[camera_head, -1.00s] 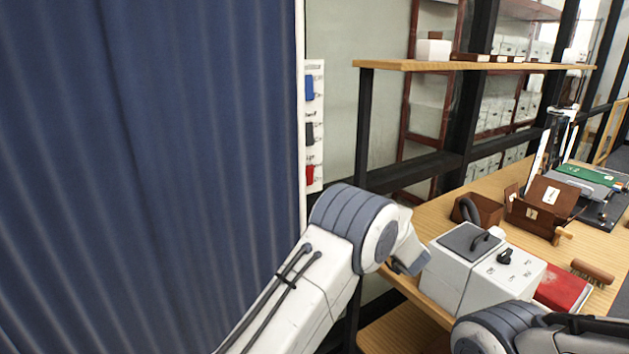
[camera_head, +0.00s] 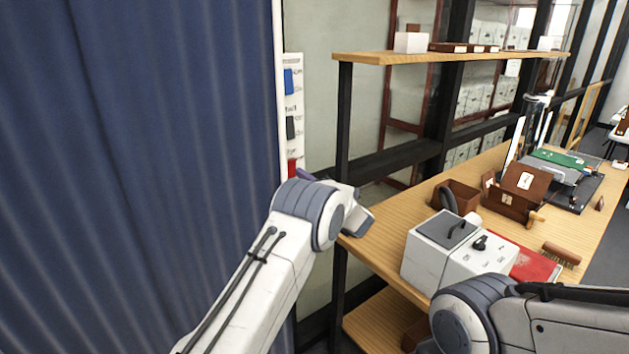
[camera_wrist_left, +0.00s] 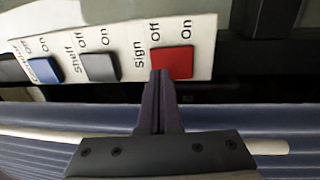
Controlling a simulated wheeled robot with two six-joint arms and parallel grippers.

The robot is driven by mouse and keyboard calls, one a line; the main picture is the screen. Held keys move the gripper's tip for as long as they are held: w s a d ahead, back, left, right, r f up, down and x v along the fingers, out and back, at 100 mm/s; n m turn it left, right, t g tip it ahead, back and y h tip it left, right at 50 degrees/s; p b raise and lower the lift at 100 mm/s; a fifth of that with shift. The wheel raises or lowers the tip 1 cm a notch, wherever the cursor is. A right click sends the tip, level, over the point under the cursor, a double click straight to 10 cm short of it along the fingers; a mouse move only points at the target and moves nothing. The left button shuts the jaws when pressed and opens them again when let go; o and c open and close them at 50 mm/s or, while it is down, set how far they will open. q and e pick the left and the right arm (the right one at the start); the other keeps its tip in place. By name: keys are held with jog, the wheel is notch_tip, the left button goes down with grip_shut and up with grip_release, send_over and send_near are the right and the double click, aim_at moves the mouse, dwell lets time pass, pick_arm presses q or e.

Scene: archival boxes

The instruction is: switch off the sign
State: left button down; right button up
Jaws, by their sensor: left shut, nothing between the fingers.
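The white switch panel (camera_head: 293,108) is on the upright edge beside the blue curtain, with blue, dark grey and red switches. The red switch (camera_wrist_left: 172,63) sits by the printed words "Sign", "Off" and "On" in the left wrist view; in the head view its lower part is hidden by my left arm. My left gripper (camera_wrist_left: 161,78) is shut and empty. Its fingertips overlap the lower left edge of the red switch, on the side nearer "Off"; I cannot tell whether they touch. Which way the switch is tipped is unclear. My right gripper is out of view.
The grey switch (camera_wrist_left: 99,68) and the blue switch (camera_wrist_left: 46,70) are left of the red one. The blue curtain (camera_head: 130,170) fills the left. A wooden desk (camera_head: 385,240) at right bears a white box with a knob (camera_head: 455,255), a red book (camera_head: 535,265) and brown boxes.

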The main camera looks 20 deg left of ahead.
pick_arm(q)
jog(key=shift+p+x, duration=0.45)
jog(key=shift+x, duration=1.4)
jog(key=shift+w+a+r, duration=0.1)
jog(key=shift+a, duration=0.1)
jog(key=shift+d, duration=0.45)
jog(key=b, duration=0.4)
send_near(290, 165)
jog(key=s+d+r, duration=0.3)
jog(key=s+d, duration=0.1)
jog(key=d, duration=0.2)
jog(key=shift+a+f, duration=0.2)
jog(key=shift+a, duration=0.05)
jog(key=shift+w+r+h, duration=0.1)
jog(key=shift+h, duration=0.2)
